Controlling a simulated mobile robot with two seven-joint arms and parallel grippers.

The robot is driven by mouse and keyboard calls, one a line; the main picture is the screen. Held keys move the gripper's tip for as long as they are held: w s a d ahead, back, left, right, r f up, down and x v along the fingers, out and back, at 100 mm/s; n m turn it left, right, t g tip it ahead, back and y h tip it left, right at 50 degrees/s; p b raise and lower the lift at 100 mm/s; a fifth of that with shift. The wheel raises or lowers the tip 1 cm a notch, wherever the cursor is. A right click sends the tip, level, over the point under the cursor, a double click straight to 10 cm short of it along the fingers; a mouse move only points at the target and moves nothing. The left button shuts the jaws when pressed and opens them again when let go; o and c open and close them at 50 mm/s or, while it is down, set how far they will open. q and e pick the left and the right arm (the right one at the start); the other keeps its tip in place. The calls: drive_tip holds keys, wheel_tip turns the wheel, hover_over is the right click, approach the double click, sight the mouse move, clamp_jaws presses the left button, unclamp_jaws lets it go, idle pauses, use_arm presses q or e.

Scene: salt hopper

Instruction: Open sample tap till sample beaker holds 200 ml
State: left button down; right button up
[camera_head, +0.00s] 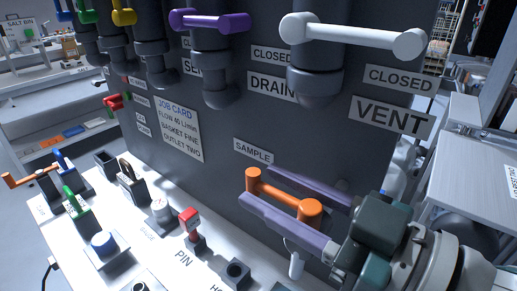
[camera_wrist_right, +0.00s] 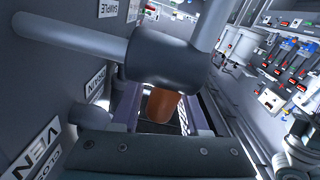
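The sample tap has an orange handle (camera_head: 283,195) under the SAMPLE label (camera_head: 254,151) on the dark panel. Its orange end also shows in the right wrist view (camera_wrist_right: 162,106). My right gripper (camera_head: 254,186) reaches in from the lower right, with one purple-grey finger on the near side of the handle and one on the panel side. The fingers stand apart with gaps beside the handle, so it looks open around it. A pale spout (camera_head: 296,262) shows below the tap, partly behind the near finger. I cannot make out a sample beaker. My left gripper is out of view.
Above the tap, a white VENT handle (camera_head: 352,34) and a purple DRAIN handle (camera_head: 210,21) stick out from the panel. A white bench (camera_head: 133,232) on the left carries a red-topped pin (camera_head: 189,222) and several small fixtures. A grey table (camera_head: 480,165) stands at the right.

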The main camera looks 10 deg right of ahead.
sight(322, 217)
drive_tip(key=v, duration=0.8)
drive_tip(key=shift+s+d+b, duration=0.15)
drive_tip(key=shift+b, duration=0.25)
drive_tip(key=shift+s+d, duration=0.45)
drive_tip(key=shift+d, duration=0.1)
